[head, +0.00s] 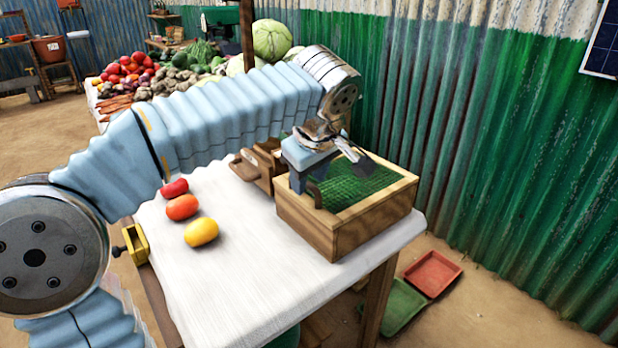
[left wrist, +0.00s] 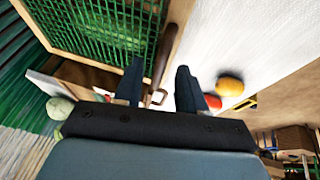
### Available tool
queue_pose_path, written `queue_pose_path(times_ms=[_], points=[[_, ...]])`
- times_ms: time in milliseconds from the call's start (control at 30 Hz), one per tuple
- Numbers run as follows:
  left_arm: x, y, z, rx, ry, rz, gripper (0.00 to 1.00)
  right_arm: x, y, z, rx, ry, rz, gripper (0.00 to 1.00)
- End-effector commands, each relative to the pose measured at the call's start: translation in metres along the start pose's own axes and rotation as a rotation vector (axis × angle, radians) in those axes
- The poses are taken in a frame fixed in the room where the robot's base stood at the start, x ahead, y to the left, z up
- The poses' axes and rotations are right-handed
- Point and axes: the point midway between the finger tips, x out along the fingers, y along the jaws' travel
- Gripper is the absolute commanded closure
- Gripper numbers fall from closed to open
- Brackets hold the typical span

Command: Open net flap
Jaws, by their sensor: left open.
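The net flap (head: 365,188) is green mesh in the top of a wooden box (head: 340,235) at the right end of the table. It looks closed. It also shows in the left wrist view, where the green mesh (left wrist: 95,22) fills the upper left. My left gripper (head: 338,178) is over the box, its open fingers apart and pointing down toward the net. In the left wrist view the open left gripper (left wrist: 158,82) has a dark brown bar (left wrist: 166,52) along the box edge between and beyond its fingers. Whether the fingers touch anything cannot be told. My right gripper is not in view.
A wooden block-like device (head: 258,165) stands behind the box. Red, orange and yellow tomatoes (head: 201,232) lie on the white tablecloth (head: 250,290). A yellow clamp (head: 137,243) is at the left edge. A green corrugated wall (head: 480,130) stands behind. The front of the table is clear.

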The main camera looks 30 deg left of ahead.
Motion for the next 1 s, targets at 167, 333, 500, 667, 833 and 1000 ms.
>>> queue_pose_path(times_ms=[167, 333, 500, 667, 833, 1000], points=[[0.0036, -0.0001, -0.0001, 0.000, 0.000, 0.000, 0.60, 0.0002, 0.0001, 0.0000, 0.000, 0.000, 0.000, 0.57], [0.0033, 0.0000, 0.0000, 0.000, 0.000, 0.000, 0.64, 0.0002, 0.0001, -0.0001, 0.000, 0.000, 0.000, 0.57], [0.0032, 0.0000, 0.0001, 0.001, 0.000, 0.000, 0.90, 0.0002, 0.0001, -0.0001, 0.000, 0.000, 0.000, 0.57], [0.0031, 0.0000, 0.0001, 0.001, 0.000, 0.000, 1.00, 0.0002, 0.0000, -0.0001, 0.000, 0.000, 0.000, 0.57], [0.0030, 0.0000, 0.0001, 0.001, 0.000, 0.000, 1.00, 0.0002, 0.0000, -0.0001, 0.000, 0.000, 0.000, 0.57], [0.0004, -0.0016, -0.0017, 0.000, 0.000, 0.000, 1.00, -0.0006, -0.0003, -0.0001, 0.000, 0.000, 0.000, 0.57]])
